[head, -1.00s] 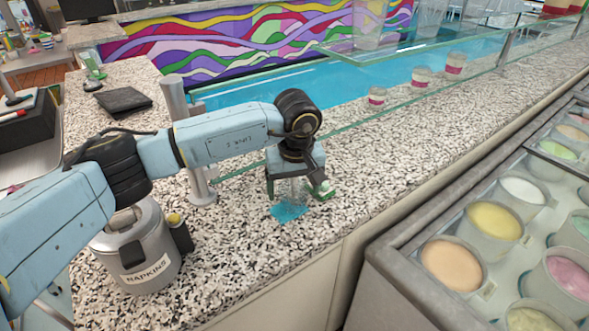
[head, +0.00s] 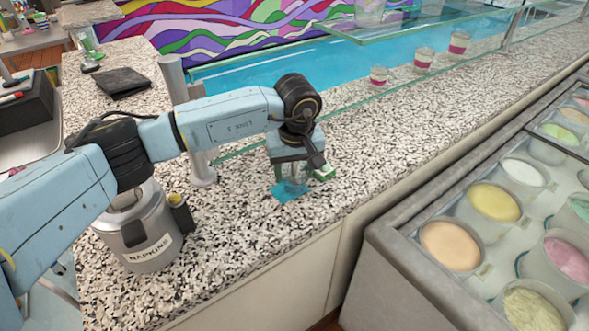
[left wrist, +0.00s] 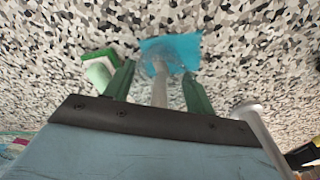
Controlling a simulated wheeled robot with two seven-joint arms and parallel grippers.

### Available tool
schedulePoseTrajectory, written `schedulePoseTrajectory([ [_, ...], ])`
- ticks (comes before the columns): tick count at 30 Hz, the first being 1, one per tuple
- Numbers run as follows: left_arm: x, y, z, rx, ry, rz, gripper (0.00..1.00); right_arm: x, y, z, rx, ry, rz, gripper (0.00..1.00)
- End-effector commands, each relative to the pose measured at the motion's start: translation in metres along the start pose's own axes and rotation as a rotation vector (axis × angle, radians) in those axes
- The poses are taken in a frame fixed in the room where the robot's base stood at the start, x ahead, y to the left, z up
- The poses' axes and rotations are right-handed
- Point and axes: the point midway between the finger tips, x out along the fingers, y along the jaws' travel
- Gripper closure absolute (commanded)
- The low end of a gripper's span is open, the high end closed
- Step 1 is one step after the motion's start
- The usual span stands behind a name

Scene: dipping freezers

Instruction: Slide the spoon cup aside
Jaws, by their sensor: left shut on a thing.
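The spoon cup (left wrist: 160,85), a narrow see-through grey shape, stands between my left gripper's green fingers in the left wrist view. Its lower end is over a flat blue square (left wrist: 180,46) on the speckled counter. In the head view the blue square (head: 288,191) shows below my left gripper (head: 292,172), which is low over the counter and shut on the cup. The fingers hide most of the cup there, and I cannot make out any spoons. My right gripper is not in view.
A small green and white item (head: 323,173) sits close beside the left gripper. A napkin canister (head: 150,252) and a metal post (head: 203,172) stand to its left. Ice cream tubs (head: 450,245) fill the freezer at right. Counter (head: 375,150) to the right is clear.

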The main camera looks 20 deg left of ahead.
Motion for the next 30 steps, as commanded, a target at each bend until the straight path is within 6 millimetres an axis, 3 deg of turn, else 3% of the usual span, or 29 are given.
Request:
schedulePoseTrajectory([
  [30,-0.003,-0.055,0.026,0.0,-0.001,-0.002,0.66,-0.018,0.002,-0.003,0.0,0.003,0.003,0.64],
])
